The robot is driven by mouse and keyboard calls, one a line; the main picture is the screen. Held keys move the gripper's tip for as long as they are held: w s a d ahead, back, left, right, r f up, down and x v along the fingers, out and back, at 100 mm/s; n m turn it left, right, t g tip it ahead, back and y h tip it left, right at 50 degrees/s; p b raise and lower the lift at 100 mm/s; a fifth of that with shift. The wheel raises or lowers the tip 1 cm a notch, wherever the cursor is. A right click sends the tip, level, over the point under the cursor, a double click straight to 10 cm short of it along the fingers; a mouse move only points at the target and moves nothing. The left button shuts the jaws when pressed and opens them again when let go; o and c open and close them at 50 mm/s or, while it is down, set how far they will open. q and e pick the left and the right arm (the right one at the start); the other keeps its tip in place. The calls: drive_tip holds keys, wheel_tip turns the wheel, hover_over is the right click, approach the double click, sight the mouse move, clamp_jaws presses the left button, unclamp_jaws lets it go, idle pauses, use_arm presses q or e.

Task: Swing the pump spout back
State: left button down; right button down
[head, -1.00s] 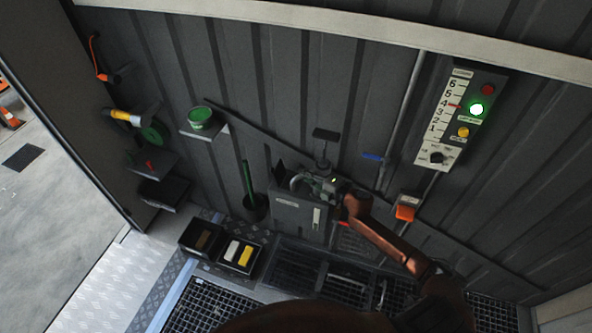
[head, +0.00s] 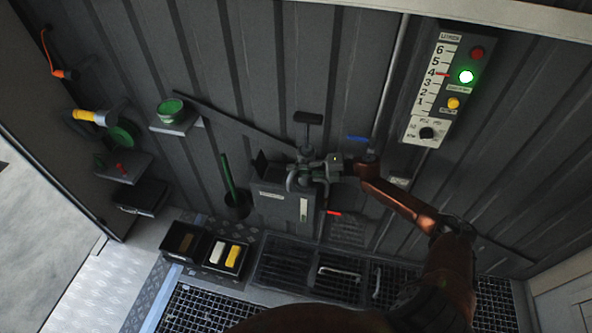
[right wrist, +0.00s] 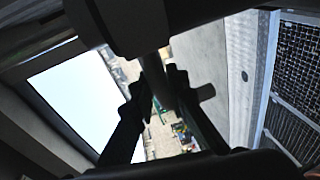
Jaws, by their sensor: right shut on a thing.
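The pump (head: 306,160) stands on a grey box-shaped tank (head: 272,210) against the ribbed wall, with its T-shaped handle (head: 308,118) upright above it. My right gripper (head: 334,160) is just right of the pump body, reached in from the right. It is shut on what looks like the pump spout, which it largely hides in the head view. In the right wrist view, a grey rod-like part (right wrist: 154,75) shows between the dark fingers. A curved hose or pipe shows at the pump's front left. My left gripper is not in view.
A control panel (head: 436,85) with a lit green lamp hangs at the upper right. A green tin (head: 171,108) sits on a small shelf at left. Black trays (head: 183,242) and floor grates (head: 283,262) lie below. A green-handled item stands in a dark pot (head: 237,207).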

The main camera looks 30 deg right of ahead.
drive_tip(key=shift+w+d+r, duration=0.1)
drive_tip(key=shift+r, duration=0.1)
drive_tip(key=c, duration=2.2)
unclamp_jaws()
drive_tip(key=o, duration=0.3)
drive_tip(key=shift+f, duration=0.15)
drive_tip(key=shift+v, duration=3.8)
